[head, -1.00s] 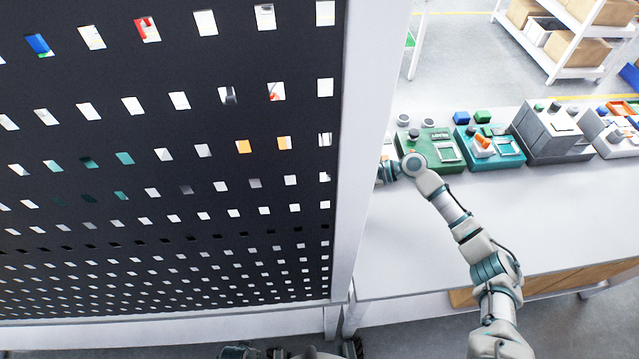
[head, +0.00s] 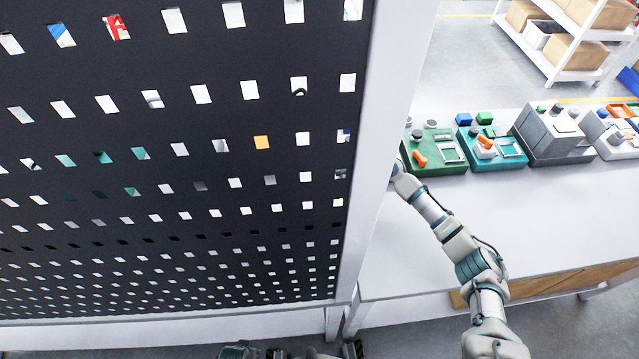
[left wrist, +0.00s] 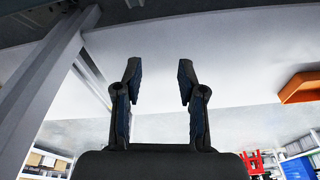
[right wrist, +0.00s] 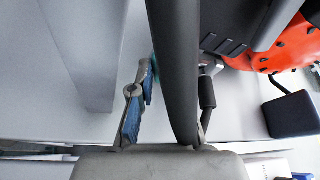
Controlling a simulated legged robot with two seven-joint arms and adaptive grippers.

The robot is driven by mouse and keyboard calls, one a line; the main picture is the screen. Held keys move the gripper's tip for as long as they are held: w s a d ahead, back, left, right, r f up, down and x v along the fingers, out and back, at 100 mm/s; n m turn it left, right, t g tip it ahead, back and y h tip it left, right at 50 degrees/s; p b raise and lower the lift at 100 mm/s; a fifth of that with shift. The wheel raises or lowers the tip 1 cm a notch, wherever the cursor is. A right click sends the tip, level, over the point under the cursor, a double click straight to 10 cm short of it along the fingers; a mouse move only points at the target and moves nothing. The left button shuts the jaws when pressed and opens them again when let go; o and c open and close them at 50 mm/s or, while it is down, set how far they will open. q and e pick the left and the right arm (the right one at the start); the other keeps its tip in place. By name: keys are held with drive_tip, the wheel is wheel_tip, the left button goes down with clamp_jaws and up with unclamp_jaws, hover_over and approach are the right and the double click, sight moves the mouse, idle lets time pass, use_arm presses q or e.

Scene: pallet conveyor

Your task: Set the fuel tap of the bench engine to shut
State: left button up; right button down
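The red-orange body of what looks like the bench engine (right wrist: 285,45) shows at the upper right of the right wrist view. Beside it are a dark ribbed part and a black handle-like piece (right wrist: 207,92) below a silvery fitting; I cannot tell which part is the fuel tap. My right gripper (right wrist: 168,75) is left of the engine. A thick dark bar crosses in front of it and hides most of one finger. In the head view this gripper is hidden behind the panel post. My left gripper (left wrist: 158,75) is open and empty, below a pale surface.
A black perforated panel (head: 180,120) with a white post (head: 385,130) blocks much of the head view. Green (head: 435,165), teal (head: 490,160) and grey (head: 555,140) units stand along the white bench (head: 520,210). The bench front is clear.

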drive_tip(key=shift+a+r, duration=0.1)
drive_tip(key=shift+a, duration=0.25)
drive_tip(key=shift+s, duration=0.1)
drive_tip(key=shift+s+n+t+p, duration=0.1)
drive_tip(key=shift+n+t+p, duration=0.2)
drive_tip(key=shift+n+p, duration=0.2)
use_arm(q)
drive_tip(key=shift+s+a+f, duration=0.1)
drive_tip(key=shift+s+f, duration=0.1)
drive_tip(key=shift+f, duration=0.4)
drive_tip(key=shift+s+a+f, duration=0.1)
drive_tip(key=shift+s+f, duration=0.05)
drive_tip(key=shift+f, duration=0.4)
use_arm(e)
drive_tip(key=shift+d, duration=0.1)
drive_tip(key=c, duration=1.4)
unclamp_jaws()
drive_tip(key=v, duration=1.1)
drive_tip(key=shift+d, duration=0.45)
